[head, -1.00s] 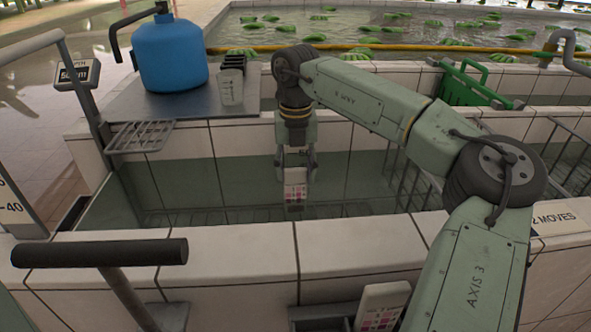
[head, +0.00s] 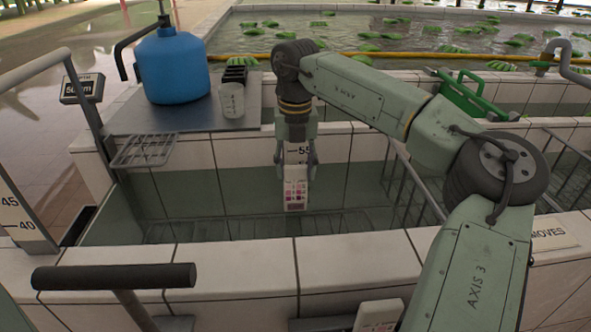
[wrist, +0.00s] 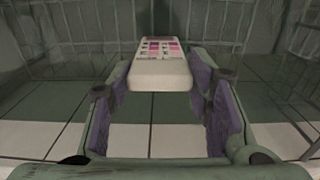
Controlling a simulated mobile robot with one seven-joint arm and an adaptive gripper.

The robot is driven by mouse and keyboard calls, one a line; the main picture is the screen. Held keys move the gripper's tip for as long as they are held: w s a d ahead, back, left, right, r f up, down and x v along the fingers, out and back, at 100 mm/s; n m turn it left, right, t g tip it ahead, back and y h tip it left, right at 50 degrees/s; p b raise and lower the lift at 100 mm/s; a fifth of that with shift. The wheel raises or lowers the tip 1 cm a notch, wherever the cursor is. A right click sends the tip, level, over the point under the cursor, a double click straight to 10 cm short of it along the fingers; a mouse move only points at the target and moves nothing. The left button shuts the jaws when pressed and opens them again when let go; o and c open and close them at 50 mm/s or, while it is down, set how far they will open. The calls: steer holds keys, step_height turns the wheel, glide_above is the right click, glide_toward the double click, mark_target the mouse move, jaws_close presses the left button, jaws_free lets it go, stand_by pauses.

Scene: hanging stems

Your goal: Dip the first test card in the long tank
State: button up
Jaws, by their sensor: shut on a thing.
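My gripper (head: 296,166) is shut on a white test card (head: 296,192) with pink and purple patches. It holds the card hanging below the fingers, inside the tiled tank. In the wrist view the card (wrist: 160,70) sits between the two purple-padded fingers and points away from the camera. The tank (head: 238,262) has white tile rims and greenish inner walls. I cannot tell whether the card's lower end touches liquid. A second white card (head: 379,314) stands in a holder at the front wall, cut off by the lower picture edge.
A blue jug (head: 172,68) and a clear beaker (head: 231,100) stand on a shelf at the left back. A mesh tray (head: 145,150) juts over the tank's left end. Metal railings (head: 415,190) stand at the right. A dark bar handle (head: 115,276) is in front left.

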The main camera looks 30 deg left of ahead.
step_height(320, 180, up, 22)
steer(key=p, duration=0.4)
steer(key=shift+p, duration=0.3)
stand_by(0.5)
stand_by(1.1)
